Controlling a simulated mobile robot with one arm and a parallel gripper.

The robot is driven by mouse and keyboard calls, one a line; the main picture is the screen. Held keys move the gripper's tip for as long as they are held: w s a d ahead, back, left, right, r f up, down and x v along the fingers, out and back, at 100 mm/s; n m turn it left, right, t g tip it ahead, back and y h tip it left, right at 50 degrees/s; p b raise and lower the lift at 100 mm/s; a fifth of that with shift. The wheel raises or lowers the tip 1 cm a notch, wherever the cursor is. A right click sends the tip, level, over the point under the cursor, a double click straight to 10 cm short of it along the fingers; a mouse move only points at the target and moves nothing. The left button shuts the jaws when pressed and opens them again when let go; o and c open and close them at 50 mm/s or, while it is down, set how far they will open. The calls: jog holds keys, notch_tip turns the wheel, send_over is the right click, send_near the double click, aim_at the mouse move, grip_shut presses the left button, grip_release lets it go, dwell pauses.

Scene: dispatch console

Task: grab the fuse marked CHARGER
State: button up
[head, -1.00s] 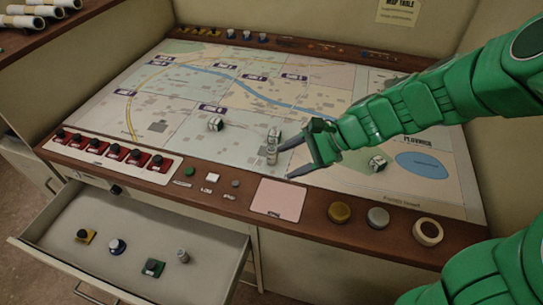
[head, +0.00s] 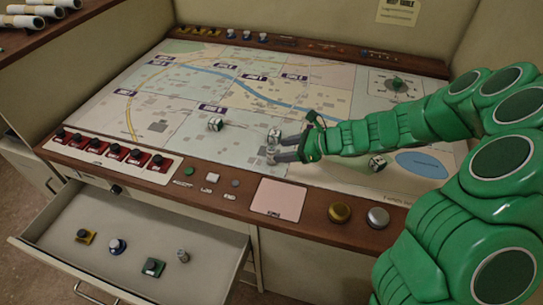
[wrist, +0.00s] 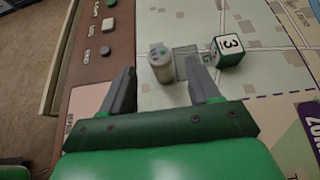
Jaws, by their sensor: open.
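A short, pale cylindrical fuse (wrist: 161,66) with a green dot on top stands upright on the map in the wrist view. I cannot read any marking on it. My gripper (wrist: 159,70) is open, with one fingertip on each side of the fuse and a visible gap to each. In the head view my gripper (head: 273,148) is low over the map and partly hides this fuse. A second small grey cylinder (head: 183,256) stands in the open drawer; its marking is too small to read.
A green-and-white die showing 3 (wrist: 228,50) sits close beside the right finger. Another die (head: 215,124) lies further left on the map. The open drawer (head: 215,280) also holds small yellow, blue and green-based parts. Buttons line the console's front edge.

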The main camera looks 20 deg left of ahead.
aim_at(267, 162)
jog(key=shift+x, duration=3.6)
jog(key=shift+d+f, duration=0.1)
jog(key=shift+f, duration=0.05)
jog(key=c, duration=1.1)
jog(key=shift+o, duration=0.2)
